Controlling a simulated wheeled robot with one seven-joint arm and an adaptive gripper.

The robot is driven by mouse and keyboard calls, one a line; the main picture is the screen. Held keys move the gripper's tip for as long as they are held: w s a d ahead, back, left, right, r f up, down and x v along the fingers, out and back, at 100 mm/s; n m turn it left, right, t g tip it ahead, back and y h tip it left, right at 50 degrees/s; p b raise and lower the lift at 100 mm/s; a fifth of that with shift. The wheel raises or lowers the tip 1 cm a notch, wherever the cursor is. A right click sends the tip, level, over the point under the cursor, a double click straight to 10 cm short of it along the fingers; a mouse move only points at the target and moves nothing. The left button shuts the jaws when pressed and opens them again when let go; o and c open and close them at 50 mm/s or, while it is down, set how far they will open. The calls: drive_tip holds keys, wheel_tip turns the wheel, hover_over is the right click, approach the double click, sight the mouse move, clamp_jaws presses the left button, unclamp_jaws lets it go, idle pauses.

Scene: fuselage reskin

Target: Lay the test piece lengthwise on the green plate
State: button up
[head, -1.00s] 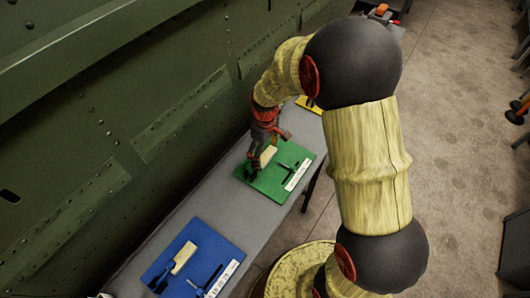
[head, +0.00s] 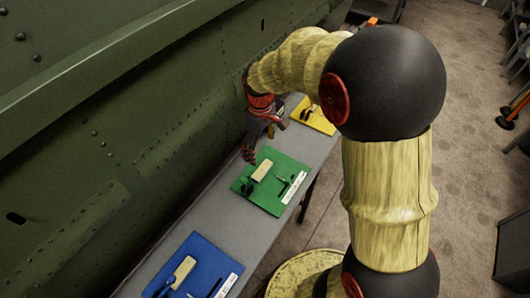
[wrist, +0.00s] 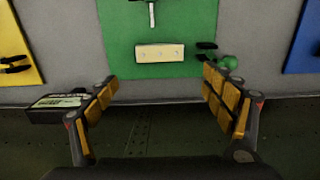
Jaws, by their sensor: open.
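The test piece (head: 262,170), a small pale wooden block, lies flat on the green plate (head: 270,205). Its long side runs parallel to the plate's edge on the fuselage side and to the white label strip. In the wrist view the test piece (wrist: 160,53) lies crosswise in the picture on the green plate (wrist: 118,30), clear of both fingers. My gripper (head: 264,142) is open and empty, beside the plate on the fuselage side. In the wrist view my gripper (wrist: 160,90) has its fingers wide apart, with nothing between them.
The blue plate (head: 205,252) and the yellow plate (head: 318,122) lie along the same grey table (head: 225,215). The riveted green fuselage wall (head: 90,160) rises close behind. A black labelled object (wrist: 58,107) is at left.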

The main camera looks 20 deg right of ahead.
drive_tip(key=s+r+m+t, duration=0.5)
drive_tip(key=s+r+m, duration=0.2)
drive_tip(key=s+r, duration=1.1)
drive_tip(key=s, duration=0.4)
drive_tip(key=shift+r+t, duration=0.2)
drive_tip(key=shift+t, duration=0.1)
drive_tip(key=shift+c, duration=0.2)
